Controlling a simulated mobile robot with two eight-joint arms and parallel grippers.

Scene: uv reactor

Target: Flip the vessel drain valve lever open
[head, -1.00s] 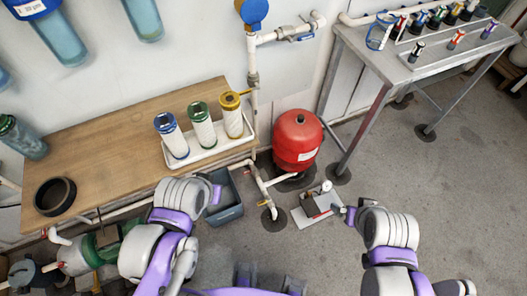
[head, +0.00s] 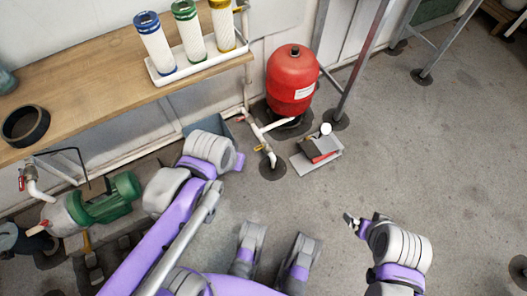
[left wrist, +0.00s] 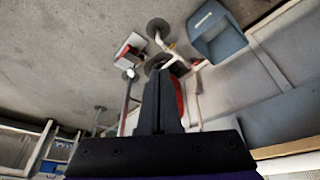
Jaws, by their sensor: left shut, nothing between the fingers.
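The red vessel (head: 291,80) stands on the floor beside the wall, with white pipe (head: 252,127) running down next to it. A small yellow lever (head: 260,149) sits low on this pipe, near its floor end; its exact angle is too small to tell. My left gripper (left wrist: 158,82) is shut and empty in the left wrist view. Its fingers partly hide the red vessel (left wrist: 180,97) behind them. In the head view its fingers are hidden by my wrist, left of the pipe. My right gripper (head: 352,221) is over open floor at the right, its opening unclear.
A blue-grey bin (left wrist: 218,35) stands near the pipe. A wooden bench (head: 85,78) with a filter tray (head: 198,65) is at the left. A green pump (head: 107,202) sits below it. A small platform (head: 317,158) lies beside the vessel.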

